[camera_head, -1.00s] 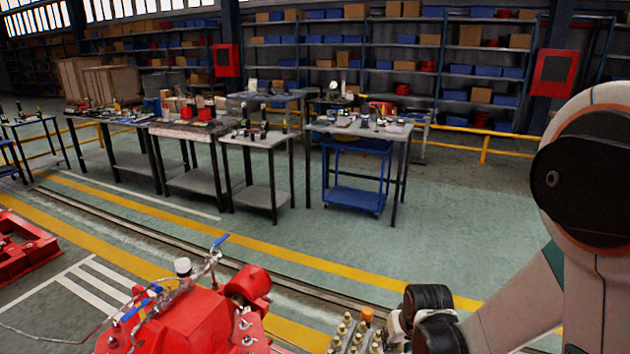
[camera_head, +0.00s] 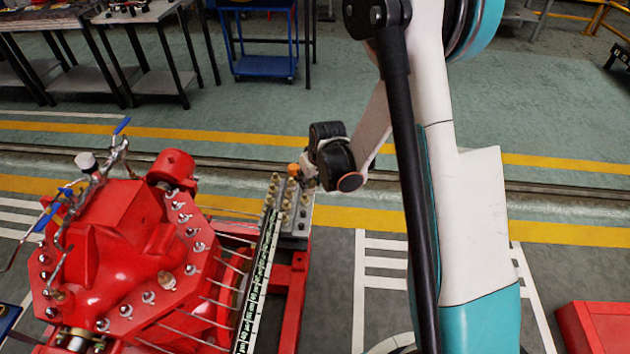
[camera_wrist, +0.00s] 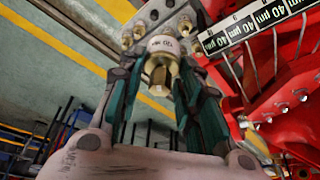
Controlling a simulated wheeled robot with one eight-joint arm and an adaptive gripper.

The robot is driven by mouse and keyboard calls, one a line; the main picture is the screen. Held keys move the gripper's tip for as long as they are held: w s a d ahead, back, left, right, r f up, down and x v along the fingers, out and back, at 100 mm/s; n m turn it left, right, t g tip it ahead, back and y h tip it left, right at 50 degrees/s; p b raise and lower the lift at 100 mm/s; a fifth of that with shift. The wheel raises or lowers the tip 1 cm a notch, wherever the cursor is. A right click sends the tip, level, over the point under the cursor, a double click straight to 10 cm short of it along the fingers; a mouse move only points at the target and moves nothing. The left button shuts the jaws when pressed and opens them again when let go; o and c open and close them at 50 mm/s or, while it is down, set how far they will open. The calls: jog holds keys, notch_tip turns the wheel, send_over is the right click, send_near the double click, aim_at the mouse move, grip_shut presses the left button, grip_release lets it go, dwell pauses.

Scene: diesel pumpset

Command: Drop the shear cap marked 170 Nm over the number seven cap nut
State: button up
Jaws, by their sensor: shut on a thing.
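My gripper (camera_wrist: 160,75) is shut on the shear cap (camera_wrist: 162,46), a brass-coloured piece with a white band reading 170 Nm, upside down in the wrist view. The cap sits between the green-lined fingers, with the brass cap nuts (camera_wrist: 127,39) close beyond it. In the head view my gripper (camera_head: 309,174) is at the right side of the metal block (camera_head: 300,215), which carries rows of brass cap nuts (camera_head: 286,204). I cannot read which nut is number seven, nor tell whether the held cap touches a nut.
An orange piece (camera_head: 294,169) shows at the block's far end beside my gripper. The red pumpset (camera_head: 120,240) with studs and thin pipes lies left. A strip marked in µm (camera_wrist: 262,17) runs beside the block. Floor to the right is mostly clear; a red box (camera_head: 600,325) stands lower right.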

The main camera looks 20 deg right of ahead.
aim_at(304, 212)
jog(key=w+f+n+b, duration=0.1)
jog(key=w+f+n, duration=0.1)
jog(key=w+f, duration=0.3)
jog(key=w+f+n+y+b, duration=0.1)
jog(key=w+f, duration=0.4)
jog(key=f, duration=0.9)
jog(key=shift+w+n+y+b, duration=0.3)
jog(key=shift+w+n+b, duration=0.1)
jog(key=shift+n+b, duration=0.15)
jog(key=shift+d+f+b, duration=0.1)
jog(key=shift+b, duration=0.25)
notch_tip(304, 212, down, 2)
jog(key=shift+f+b, duration=0.15)
jog(key=shift+b, duration=0.25)
jog(key=shift+f, duration=1.7)
jog(key=shift+f, duration=1.55)
jog(key=o, duration=1.1)
jog(key=shift+r, duration=0.1)
